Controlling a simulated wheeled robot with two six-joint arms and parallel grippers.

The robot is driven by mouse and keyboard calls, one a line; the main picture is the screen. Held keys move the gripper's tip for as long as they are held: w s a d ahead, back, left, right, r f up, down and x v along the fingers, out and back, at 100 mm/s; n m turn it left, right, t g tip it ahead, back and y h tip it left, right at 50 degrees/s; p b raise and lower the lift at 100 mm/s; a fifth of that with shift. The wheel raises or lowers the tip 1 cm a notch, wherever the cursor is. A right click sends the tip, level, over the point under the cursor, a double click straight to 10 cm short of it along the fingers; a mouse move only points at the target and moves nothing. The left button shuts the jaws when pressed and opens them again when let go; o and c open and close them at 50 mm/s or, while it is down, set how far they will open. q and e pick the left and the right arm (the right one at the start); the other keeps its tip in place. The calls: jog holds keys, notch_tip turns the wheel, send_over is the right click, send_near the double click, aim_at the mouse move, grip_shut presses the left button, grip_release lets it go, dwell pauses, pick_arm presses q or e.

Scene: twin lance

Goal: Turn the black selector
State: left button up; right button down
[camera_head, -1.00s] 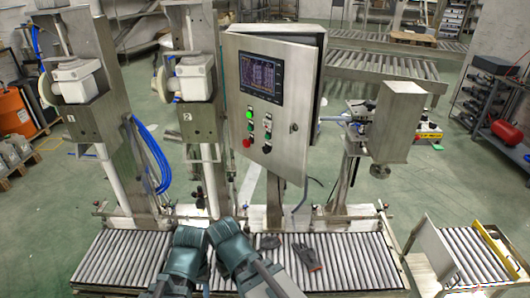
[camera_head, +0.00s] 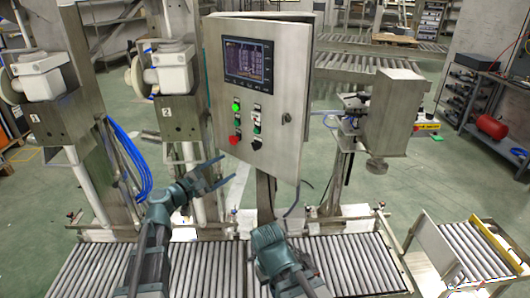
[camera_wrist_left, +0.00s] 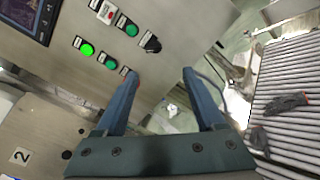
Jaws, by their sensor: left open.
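The black selector (camera_head: 256,143) sits at the lower right of the button group on the grey control cabinet (camera_head: 285,160). In the left wrist view the black selector (camera_wrist_left: 152,44) is in clear sight, above the gap between my fingers. My left gripper (camera_head: 224,171) is raised in front of the cabinet's lower left, below the buttons. Its jaws are open and empty, and they also show in the left wrist view (camera_wrist_left: 160,74). The left finger's tip covers the area of the red button there. My right arm's teal link shows at the bottom middle; its gripper is not visible.
Close to the selector are a red button (camera_head: 234,139), a lit green button (camera_head: 236,105) and other green buttons. A screen (camera_head: 249,61) is above. A roller conveyor (camera_head: 345,262) runs below, with dark gloves (camera_wrist_left: 285,103) on it.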

aim_at(253, 148)
pick_arm(q)
jog(key=shift+n+t, duration=0.3)
jog(key=x, duration=1.4)
jog(key=shift+w+a+r, duration=0.2)
jog(key=shift+r, duration=0.05)
grip_shut()
